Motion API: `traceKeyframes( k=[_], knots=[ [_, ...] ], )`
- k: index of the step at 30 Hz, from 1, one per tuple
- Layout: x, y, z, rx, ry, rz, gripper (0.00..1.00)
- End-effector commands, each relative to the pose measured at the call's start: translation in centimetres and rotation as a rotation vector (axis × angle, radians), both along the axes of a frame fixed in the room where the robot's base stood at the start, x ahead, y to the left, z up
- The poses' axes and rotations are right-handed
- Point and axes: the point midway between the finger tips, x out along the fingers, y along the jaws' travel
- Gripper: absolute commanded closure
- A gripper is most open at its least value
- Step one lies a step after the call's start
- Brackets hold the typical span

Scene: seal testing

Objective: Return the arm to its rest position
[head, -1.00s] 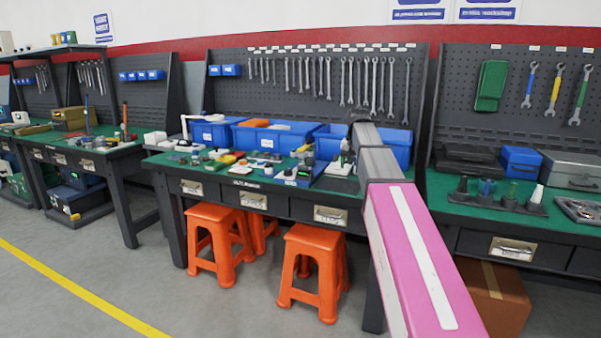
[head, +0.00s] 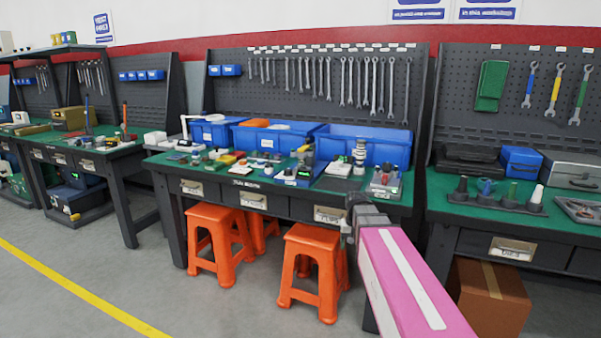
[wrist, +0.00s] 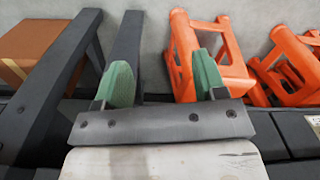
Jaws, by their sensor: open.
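My arm (head: 405,290) extends from the lower right of the head view, with its pink section nearest the camera. Its far end is low, in front of the drawers of the middle workbench, and my gripper's fingers are not clearly visible there. In the wrist view my gripper (wrist: 163,82) is open, its two green fingertips well apart with nothing between them. Behind the fingers are the grey floor, a dark bench leg and an orange stool.
The middle workbench (head: 390,206) holds small parts and blue bins (head: 362,145). Orange stools (head: 315,240) stand below it. A cardboard box (head: 490,297) sits under the right bench. The left floor (head: 130,280) is clear.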

Motion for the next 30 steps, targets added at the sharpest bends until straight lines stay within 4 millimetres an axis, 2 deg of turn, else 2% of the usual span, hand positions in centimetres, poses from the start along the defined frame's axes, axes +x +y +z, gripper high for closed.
traceKeyframes(
  k=[1,6,13,17,30],
  knots=[
    [-2.1,0.0,-1.7,-0.002,0.004,0.011,0.35],
    [-6.7,0.1,-6.2,-0.009,0.005,0.052,0.35],
    [-11.7,0.1,-10.4,-0.016,0.004,0.100,0.35],
    [-12.9,0.1,-11.4,-0.018,0.003,0.112,0.35],
    [-12.9,0.1,-11.4,-0.018,0.003,0.112,0.35]
  ],
)
